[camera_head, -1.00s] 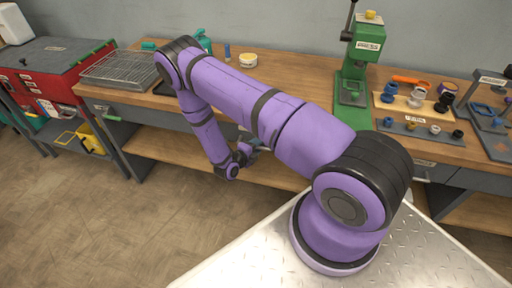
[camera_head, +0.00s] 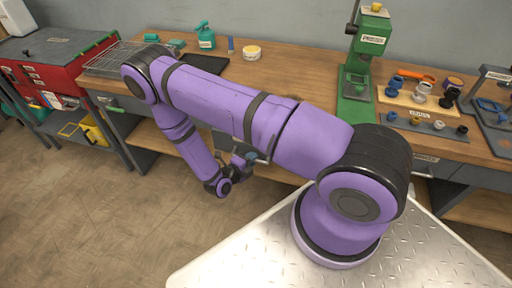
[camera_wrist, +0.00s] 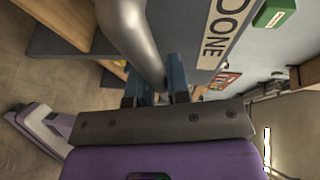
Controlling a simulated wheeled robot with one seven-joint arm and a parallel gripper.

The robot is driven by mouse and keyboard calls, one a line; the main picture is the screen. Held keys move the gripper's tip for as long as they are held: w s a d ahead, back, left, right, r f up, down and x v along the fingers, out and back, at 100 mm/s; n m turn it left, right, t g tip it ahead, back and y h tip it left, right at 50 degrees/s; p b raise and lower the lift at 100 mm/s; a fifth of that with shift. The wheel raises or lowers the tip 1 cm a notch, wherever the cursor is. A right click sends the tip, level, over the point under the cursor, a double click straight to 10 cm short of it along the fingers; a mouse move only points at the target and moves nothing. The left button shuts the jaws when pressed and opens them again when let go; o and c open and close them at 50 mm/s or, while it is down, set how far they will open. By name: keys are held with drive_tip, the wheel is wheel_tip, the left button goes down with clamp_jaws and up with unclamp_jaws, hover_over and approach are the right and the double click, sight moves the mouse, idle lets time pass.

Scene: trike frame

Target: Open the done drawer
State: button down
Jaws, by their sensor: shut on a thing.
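The done drawer's grey front (camera_wrist: 190,30) carries a white DONE label (camera_wrist: 222,32) in the wrist view. Its round metal bar handle (camera_wrist: 130,30) runs between the blue fingers of my gripper (camera_wrist: 160,84), which is shut on it. In the head view, my gripper (camera_head: 249,160) is at the handle below the bench's front edge, partly hidden by my purple arm. The drawer (camera_head: 228,142) appears to stand out from the bench; its inside is mostly hidden by my arm.
The wooden bench top (camera_head: 295,85) carries a green press (camera_head: 361,70), a round tin (camera_head: 251,53) and a green spray bottle (camera_head: 205,36). A red toolbox (camera_head: 62,65) stands at the left. The floor (camera_head: 120,215) before the bench is clear.

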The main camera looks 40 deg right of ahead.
drive_tip(key=s+a, duration=0.8)
drive_tip(key=a, duration=0.2)
drive_tip(key=shift+a, duration=0.15)
drive_tip(key=c, duration=1.1)
unclamp_jaws()
drive_tip(key=v, duration=1)
drive_tip(key=shift+a, duration=0.4)
drive_tip(key=shift+r, duration=0.1)
